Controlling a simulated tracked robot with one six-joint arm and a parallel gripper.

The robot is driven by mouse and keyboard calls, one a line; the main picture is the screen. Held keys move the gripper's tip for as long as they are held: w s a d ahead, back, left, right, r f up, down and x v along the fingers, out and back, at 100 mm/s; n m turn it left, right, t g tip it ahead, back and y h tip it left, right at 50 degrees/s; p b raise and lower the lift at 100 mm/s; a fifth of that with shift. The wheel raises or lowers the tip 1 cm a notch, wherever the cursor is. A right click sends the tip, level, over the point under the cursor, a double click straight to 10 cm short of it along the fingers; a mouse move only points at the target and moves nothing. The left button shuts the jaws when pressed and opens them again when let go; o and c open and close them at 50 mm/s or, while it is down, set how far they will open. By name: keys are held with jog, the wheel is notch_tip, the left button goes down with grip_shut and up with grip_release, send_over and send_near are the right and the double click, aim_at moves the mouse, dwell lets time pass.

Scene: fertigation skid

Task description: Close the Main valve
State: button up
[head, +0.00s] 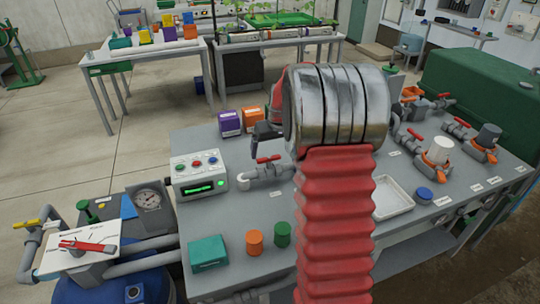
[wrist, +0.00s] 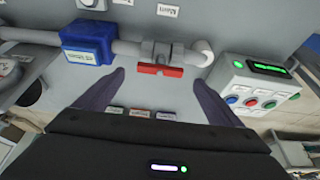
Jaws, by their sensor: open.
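The Main valve has a red handle (wrist: 160,70) on a grey pipe (wrist: 128,48), and the label "Main" (wrist: 168,10) shows beyond it in the wrist view. The handle lies roughly along the pipe. In the head view my arm hides most of my gripper (head: 266,132).
A control box (head: 198,175) with coloured buttons stands close to the valve; it also shows in the wrist view (wrist: 262,90). A blue block (wrist: 88,42) sits on the pipe. Purple (head: 230,124) and orange boxes stand behind. A white tray (head: 392,198) is at the right.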

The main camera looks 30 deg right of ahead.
aim_at(269, 158)
jog(key=shift+x, duration=2.25)
jog(key=shift+r, duration=0.1)
jog(key=shift+c, duration=0.4)
jog(key=c, duration=1)
jog(key=shift+a, duration=0.1)
